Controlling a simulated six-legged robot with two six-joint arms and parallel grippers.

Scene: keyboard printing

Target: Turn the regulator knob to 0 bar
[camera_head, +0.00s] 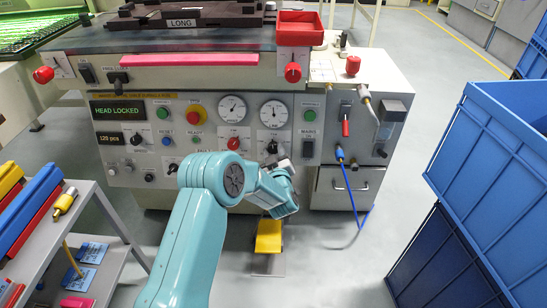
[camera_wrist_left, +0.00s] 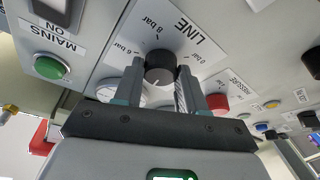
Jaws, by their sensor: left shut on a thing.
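The black regulator knob (camera_wrist_left: 160,61) sits on the panel under the LINE label (camera_wrist_left: 188,30), with "0 bar" and "6 bar" markings around it. In the wrist view my left gripper (camera_wrist_left: 161,75) has one finger on each side of the knob and is shut on it. A thin light pointer line shows on the knob's face; its exact setting is hard to read. In the head view the knob (camera_head: 272,147) shows just above my left gripper (camera_head: 281,163), whose fingers are mostly hidden by my wrist. My right gripper is not in view.
A red knob (camera_head: 233,144) is left of the LINE knob. Two round gauges (camera_head: 273,113) sit above. A green MAINS button (camera_wrist_left: 50,66) and a black switch (camera_head: 307,149) are close on the right. A yellow pedal (camera_head: 268,237) is below; blue crates (camera_head: 490,150) stand at right.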

